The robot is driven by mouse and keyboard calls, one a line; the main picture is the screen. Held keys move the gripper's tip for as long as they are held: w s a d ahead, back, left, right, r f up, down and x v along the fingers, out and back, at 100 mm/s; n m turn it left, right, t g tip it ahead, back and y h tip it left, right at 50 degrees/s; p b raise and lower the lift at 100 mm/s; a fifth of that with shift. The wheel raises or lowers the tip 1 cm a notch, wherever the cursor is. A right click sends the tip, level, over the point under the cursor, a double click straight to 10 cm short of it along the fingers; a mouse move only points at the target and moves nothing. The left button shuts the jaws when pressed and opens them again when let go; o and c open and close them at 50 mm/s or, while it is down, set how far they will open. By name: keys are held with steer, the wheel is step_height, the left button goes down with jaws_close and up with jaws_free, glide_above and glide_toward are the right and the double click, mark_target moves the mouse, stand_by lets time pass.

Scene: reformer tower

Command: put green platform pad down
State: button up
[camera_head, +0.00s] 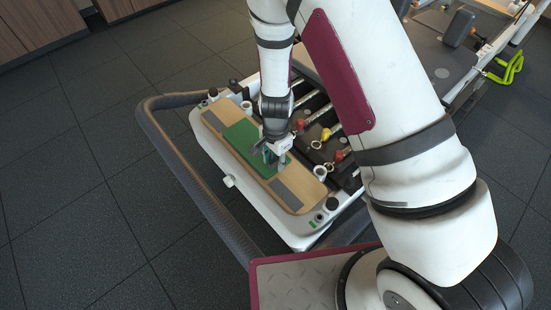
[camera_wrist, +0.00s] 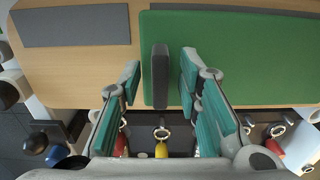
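The green platform pad (camera_head: 241,134) lies flat on the middle of a light wooden platform (camera_head: 305,187). In the wrist view the pad (camera_wrist: 235,60) fills the upper right, with a dark grey upright bar (camera_wrist: 160,75) near its left edge. My gripper (camera_head: 271,158) is low over the pad. In the wrist view my gripper (camera_wrist: 159,82) has its teal-lined fingers on both sides of the bar, with a visible gap on each side. It is open and holds nothing. The arm and gripper hide part of the pad in the head view.
Grey strips (camera_head: 286,194) lie on the wooden platform at both sides of the pad. Beside it are springs with red and yellow knobs (camera_head: 326,134). A dark curved rail (camera_head: 190,180) runs along the outer side. The tiled floor (camera_head: 90,180) at left is clear.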

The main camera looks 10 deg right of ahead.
step_height(320, 180, up, 12)
steer(key=p, duration=0.4)
steer(key=shift+r+p, duration=0.15)
steer(key=shift+p, duration=0.25)
steer(key=s+d+r+n+y, duration=0.1)
steer(key=s+r+n, duration=0.15)
steer(key=r, duration=0.45)
steer(key=s+d+r+n, duration=0.15)
steer(key=s+r, duration=0.25)
steer(key=r, duration=0.4)
steer(key=s+d+r+n+y, duration=0.1)
steer(key=s+r, duration=0.2)
steer(key=r, duration=0.4)
steer(key=s+d+r+n+h, duration=0.1)
steer(key=s+d+r+n, duration=0.2)
steer(key=s, duration=0.7)
steer(key=s+d+r+n+h, duration=0.1)
steer(key=s+d+r+n, duration=0.2)
steer(key=s+d+r, duration=0.3)
steer(key=s, duration=0.5)
steer(key=shift+d+r, duration=0.25)
